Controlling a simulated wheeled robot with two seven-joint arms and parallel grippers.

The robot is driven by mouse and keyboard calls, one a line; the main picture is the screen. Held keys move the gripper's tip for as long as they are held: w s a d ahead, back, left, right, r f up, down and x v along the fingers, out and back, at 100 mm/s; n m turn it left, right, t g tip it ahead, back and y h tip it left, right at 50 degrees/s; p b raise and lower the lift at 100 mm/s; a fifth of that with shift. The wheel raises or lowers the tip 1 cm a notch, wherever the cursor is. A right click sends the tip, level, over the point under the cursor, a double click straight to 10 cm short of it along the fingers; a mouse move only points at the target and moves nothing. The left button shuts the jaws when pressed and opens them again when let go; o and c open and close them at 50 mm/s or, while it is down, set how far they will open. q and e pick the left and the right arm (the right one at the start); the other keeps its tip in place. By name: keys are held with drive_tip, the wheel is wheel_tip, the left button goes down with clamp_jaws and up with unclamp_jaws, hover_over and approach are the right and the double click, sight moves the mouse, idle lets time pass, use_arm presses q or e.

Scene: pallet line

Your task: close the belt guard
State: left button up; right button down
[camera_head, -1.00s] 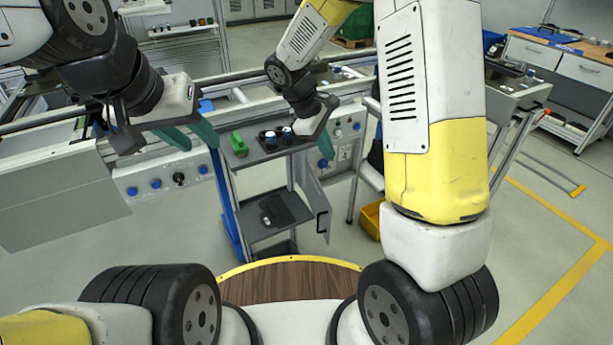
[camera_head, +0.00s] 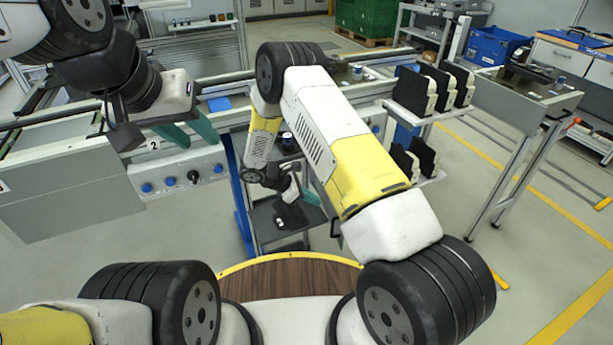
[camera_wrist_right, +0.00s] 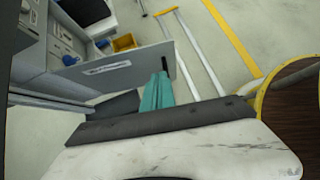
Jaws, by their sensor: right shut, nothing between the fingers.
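A flat grey panel with a small label, which looks like the belt guard (camera_wrist_right: 125,66), stands out beside the shelf unit in the right wrist view. A black handle sits near its edge. In the head view my right arm hides most of it. My right gripper (camera_wrist_right: 158,76) is shut and empty, its teal fingers together, the tips in front of the panel's handle end; I cannot tell if they touch it. In the head view its fingers (camera_head: 311,196) show low beside the shelf unit. My left gripper (camera_head: 200,142) is open and empty over the control panel's top edge.
A conveyor front with blue buttons (camera_head: 168,183) runs across the left. The grey shelf (camera_head: 275,236) stands low in the middle. A rack with dark-faced white parts (camera_head: 432,92) is on the right. A yellow bin (camera_wrist_right: 124,42) shows beyond the panel.

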drive_tip(key=w+d+f, duration=0.1)
drive_tip(key=d+f, duration=0.3)
drive_tip(key=d, duration=0.4)
drive_tip(key=shift+w, duration=0.15)
drive_tip(key=shift+d, duration=0.1)
